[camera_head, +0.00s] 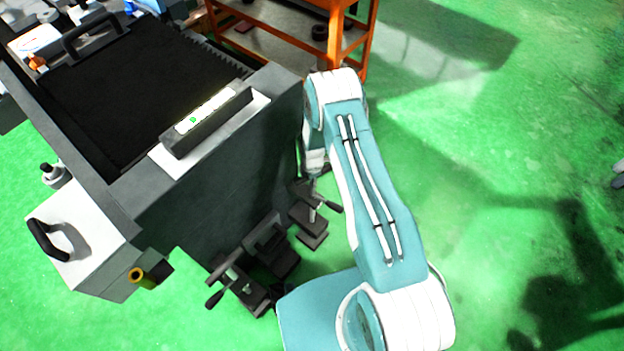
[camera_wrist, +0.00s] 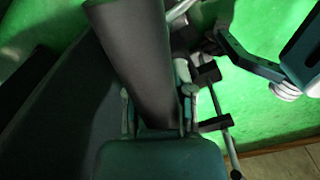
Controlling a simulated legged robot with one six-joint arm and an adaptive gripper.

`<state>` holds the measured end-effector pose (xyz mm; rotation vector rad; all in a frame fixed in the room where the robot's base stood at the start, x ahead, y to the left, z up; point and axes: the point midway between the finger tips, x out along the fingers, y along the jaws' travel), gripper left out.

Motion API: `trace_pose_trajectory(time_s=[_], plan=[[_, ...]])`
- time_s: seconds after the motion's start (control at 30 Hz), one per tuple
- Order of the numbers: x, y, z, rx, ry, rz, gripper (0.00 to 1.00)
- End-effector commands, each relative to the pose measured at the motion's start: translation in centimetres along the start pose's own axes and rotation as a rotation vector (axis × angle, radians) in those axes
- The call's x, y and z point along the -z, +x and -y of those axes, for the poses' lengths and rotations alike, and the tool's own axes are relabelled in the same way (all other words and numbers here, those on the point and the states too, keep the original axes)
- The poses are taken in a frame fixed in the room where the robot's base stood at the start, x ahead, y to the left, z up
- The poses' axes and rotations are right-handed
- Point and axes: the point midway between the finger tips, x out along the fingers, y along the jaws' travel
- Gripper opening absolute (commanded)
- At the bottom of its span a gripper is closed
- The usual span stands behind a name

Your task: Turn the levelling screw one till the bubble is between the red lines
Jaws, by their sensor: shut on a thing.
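The spirit level (camera_head: 207,120) lies on top of the machine's end. Its bubble shows as a small green spot (camera_head: 193,120) in the lower left part of the bright vial. The red lines are too small to make out. A levelling screw (camera_head: 313,214) with a crossbar handle stands at the machine's foot on the right. My gripper (camera_head: 312,178) is down at that screw, partly hidden by my arm and the machine's shadow. In the wrist view my gripper's fingers (camera_wrist: 158,110) are on both sides of a thick dark handle (camera_wrist: 135,55) and shut on it.
Another levelling screw (camera_head: 232,275) stands at the lower left of the machine's end. The grey machine wall (camera_head: 225,175) is close on my arm's left. An orange shelf rack (camera_head: 335,45) stands behind.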

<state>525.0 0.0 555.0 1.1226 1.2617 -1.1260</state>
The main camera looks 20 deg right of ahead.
Motion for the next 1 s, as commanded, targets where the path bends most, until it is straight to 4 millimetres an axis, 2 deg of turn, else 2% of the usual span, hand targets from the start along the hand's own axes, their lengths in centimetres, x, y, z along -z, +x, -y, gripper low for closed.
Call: trace_pose_trajectory(time_s=[0.2, 0.5, 1.0], plan=[[-0.07, 0.09, -0.05, -0.003, -0.186, 0.001, 0.00], [-0.10, 0.07, -0.09, -0.004, -0.370, 0.001, 0.00], [-0.13, 0.02, -0.18, -0.006, -0.457, 0.002, 0.00]])
